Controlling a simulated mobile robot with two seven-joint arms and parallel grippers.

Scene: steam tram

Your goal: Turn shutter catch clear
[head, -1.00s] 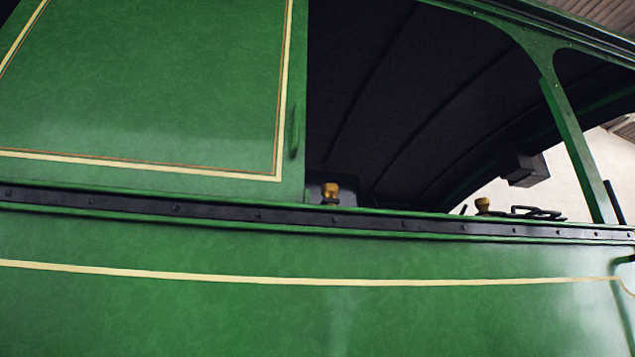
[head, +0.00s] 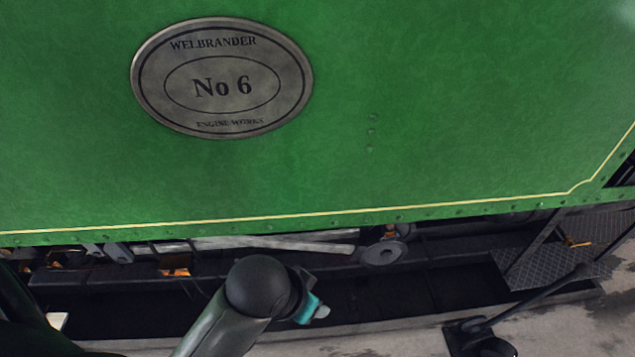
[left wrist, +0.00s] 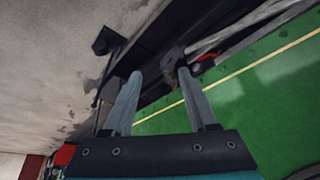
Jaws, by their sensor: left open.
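The shutter and its catch are not in either view now. The head view shows the lower green side panel (head: 420,90) of the tram with its cream line. My left gripper shows in the left wrist view (left wrist: 160,74), with two grey fingers apart and nothing between them. It points past the tram's lower edge, and the green panel (left wrist: 260,100) lies to its right there. An arm of mine with a teal wrist part shows low in the head view, its fingers not clearly visible. My right gripper is not in view.
An oval number plate (head: 222,78) is on the panel. Below the panel are dark running gear, a dark trough and a chequered step (head: 550,262) at right. A black lever (head: 530,300) on a foot stands on the concrete floor (head: 590,325).

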